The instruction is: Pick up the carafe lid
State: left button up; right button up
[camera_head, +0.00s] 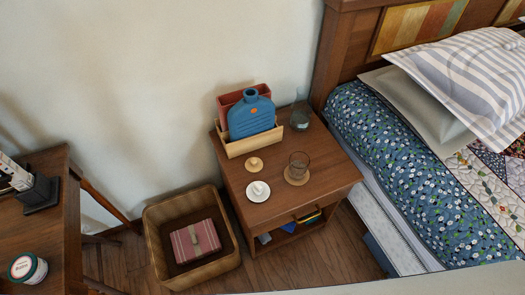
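A small round tan lid (254,164) with a knob on top lies on the wooden nightstand (325,180), near the front of the wooden holder; it looks like the carafe lid. A clear glass vessel (299,162) stands upright on a round coaster (297,179) to the right of the lid, apart from it. I cannot tell if this vessel is the carafe. A white round dish (258,191) with a small white upright piece on it sits just below the lid in the picture. Neither of my grippers is in view.
A wooden holder (252,143) with a blue bottle-shaped item (251,118) and a reddish item stands behind the lid. Another glass (300,121) is at the back right. A wicker basket (156,226) stands left of the nightstand, a bed (400,155) right. The nightstand's front right is clear.

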aim_at(253, 165)
jog(key=l+u, duration=1.2)
jog(key=l, duration=0.15)
